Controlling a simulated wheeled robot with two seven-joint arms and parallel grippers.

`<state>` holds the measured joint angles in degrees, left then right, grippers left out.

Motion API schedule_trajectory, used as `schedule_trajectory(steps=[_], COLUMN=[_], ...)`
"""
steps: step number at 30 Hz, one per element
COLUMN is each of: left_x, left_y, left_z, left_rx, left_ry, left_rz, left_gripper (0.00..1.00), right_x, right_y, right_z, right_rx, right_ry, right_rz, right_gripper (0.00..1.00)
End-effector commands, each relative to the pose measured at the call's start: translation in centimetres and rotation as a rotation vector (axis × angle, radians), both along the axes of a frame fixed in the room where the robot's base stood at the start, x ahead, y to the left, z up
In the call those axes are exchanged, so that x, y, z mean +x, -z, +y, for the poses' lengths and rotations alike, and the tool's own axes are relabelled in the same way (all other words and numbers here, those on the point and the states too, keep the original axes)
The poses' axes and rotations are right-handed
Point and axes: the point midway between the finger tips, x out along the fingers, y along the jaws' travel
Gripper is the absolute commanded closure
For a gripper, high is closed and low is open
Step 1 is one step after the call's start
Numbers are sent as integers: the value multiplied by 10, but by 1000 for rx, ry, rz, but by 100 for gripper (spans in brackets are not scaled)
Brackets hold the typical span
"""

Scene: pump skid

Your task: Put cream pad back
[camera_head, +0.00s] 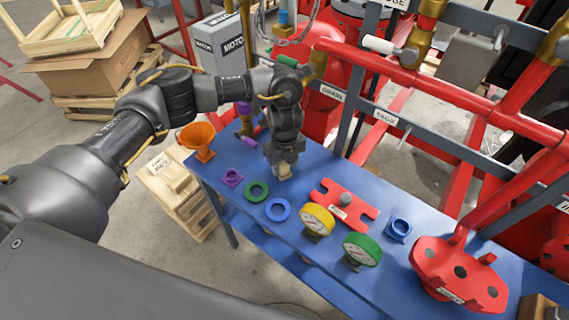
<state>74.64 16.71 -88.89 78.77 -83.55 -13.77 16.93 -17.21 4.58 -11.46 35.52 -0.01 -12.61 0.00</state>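The cream pad (284,171) is a small pale block above the blue table (232,212), near its back left. My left gripper (284,168) points down with its fingers around the pad. It looks shut on it, and the fingers hide part of the pad. I cannot tell whether the pad touches the table. My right gripper is not in view.
A purple block (232,178), green ring (256,191) and blue ring (278,210) lie close in front. An orange funnel (199,138) stands at left.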

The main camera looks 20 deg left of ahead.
Motion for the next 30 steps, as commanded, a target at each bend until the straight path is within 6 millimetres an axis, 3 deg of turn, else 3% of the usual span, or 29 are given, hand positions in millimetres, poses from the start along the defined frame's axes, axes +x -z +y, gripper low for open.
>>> schedule_trajectory(steps=[11,21,30], left_x=[0,1,-1], left_y=[-8,-62,-78], left_z=[1,1,1], left_rx=[2,4,4], left_ry=[2,2,-1], left_rz=[-1,-2,2], left_gripper=[46,46,46], right_x=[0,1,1], right_y=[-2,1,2], right_z=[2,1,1], right_rx=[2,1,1], right_ry=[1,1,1], right_rz=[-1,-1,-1], right_gripper=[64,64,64])
